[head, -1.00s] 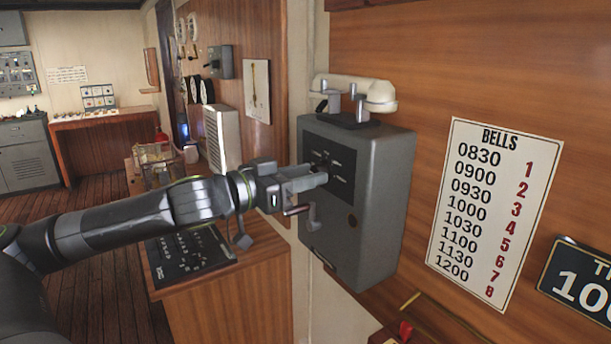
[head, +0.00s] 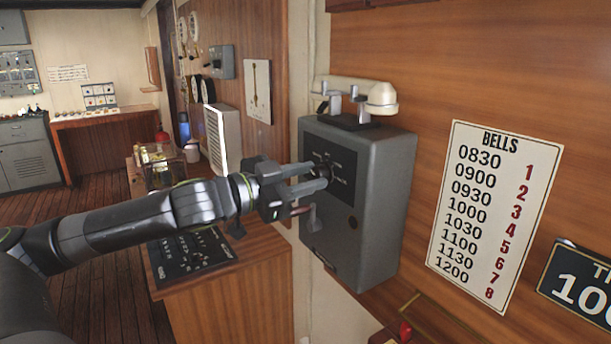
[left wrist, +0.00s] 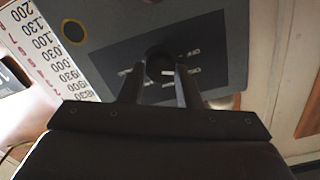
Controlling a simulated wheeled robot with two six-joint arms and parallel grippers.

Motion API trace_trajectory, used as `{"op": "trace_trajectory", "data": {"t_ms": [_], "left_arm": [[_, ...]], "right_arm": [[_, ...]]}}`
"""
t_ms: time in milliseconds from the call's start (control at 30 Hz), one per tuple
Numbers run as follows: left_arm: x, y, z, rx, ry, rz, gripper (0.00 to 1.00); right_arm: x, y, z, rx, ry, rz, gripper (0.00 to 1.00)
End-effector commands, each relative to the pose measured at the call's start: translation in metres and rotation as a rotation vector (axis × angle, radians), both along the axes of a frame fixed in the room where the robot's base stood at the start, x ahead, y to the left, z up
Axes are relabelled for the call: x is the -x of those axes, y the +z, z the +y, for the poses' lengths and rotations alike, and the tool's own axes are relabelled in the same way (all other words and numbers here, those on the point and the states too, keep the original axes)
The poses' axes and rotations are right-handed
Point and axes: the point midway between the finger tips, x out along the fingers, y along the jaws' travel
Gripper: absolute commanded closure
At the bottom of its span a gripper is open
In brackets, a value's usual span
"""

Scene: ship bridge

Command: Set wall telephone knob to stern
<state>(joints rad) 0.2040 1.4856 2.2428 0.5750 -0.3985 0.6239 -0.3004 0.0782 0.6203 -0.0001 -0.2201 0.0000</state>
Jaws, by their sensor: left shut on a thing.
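The wall telephone (head: 378,205) is a grey box on the wood wall, with a cream handset (head: 362,92) on top and a dark label plate on its front. It also shows in the left wrist view (left wrist: 95,22). The black round knob (head: 322,171) sits on that plate. My left gripper (head: 312,181) reaches in from the left and is shut on the knob. In the left wrist view the knob (left wrist: 159,66) lies between the two fingertips (left wrist: 160,80). The label words are too small and blurred to read. My right gripper is not in view.
A crank hangs at the box's left side, close to my gripper. A bells chart (head: 492,215) hangs on the wall to the right. A wooden console (head: 235,300) with a black panel (head: 190,258) stands below my left arm.

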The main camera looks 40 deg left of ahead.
Motion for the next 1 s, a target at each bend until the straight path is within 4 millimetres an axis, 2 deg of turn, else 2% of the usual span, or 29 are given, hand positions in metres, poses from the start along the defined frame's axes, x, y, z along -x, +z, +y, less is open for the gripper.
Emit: {"op": "trace_trajectory", "data": {"t_ms": [1000], "left_arm": [[0.0002,-0.0016,-0.0005,-0.891,0.001,-0.368,0.93]], "right_arm": [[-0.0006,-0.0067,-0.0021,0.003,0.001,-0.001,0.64]]}}
